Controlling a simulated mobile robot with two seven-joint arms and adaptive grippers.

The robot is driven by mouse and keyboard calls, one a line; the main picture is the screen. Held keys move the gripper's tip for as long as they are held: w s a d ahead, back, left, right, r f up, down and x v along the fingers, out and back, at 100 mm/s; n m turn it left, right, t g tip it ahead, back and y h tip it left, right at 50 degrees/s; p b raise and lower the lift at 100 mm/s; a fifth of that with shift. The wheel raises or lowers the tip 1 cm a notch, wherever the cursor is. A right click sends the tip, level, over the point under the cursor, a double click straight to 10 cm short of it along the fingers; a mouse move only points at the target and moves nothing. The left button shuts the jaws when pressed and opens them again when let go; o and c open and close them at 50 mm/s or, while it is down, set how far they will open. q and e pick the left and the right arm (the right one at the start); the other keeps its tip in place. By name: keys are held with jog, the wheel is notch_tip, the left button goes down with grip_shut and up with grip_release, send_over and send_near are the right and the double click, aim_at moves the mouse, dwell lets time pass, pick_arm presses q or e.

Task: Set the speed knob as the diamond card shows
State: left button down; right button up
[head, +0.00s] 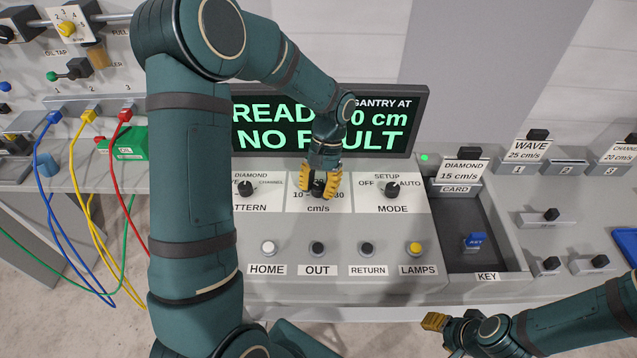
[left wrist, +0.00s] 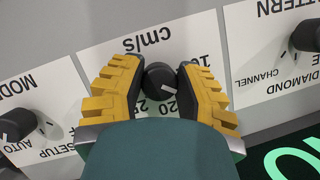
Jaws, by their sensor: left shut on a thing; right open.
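The diamond card (head: 463,171) stands in the holder marked CARD and reads 15 cm/s. The black speed knob (left wrist: 160,79) sits on the cm/s dial plate (head: 335,201), between the PATTERN and MODE knobs. My left gripper (head: 320,193) is shut on the knob, with one yellow finger on each side in the left wrist view. The knob's white mark faces the number side, near the 20; the exact setting is hard to tell. A finger partly covers the other numbers. My right gripper (head: 441,324) is open and empty at the lower right, away from the panel.
The PATTERN knob (head: 245,187) and MODE knob (head: 393,188) flank the dial. Several push buttons lie in front, including the yellow LAMPS button (head: 414,248). A blue key (head: 474,240) is in the tray. My left arm hides part of the display (head: 400,125).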

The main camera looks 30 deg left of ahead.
pick_arm(q)
jog(key=shift+f+m+y, duration=0.1)
jog(key=shift+m+y, duration=0.2)
jog(key=shift+m, duration=0.3)
jog(key=c, duration=0.6)
grip_release()
jog(key=v, duration=0.7)
jog(key=shift+r, duration=0.3)
jog(key=shift+w+f, duration=0.1)
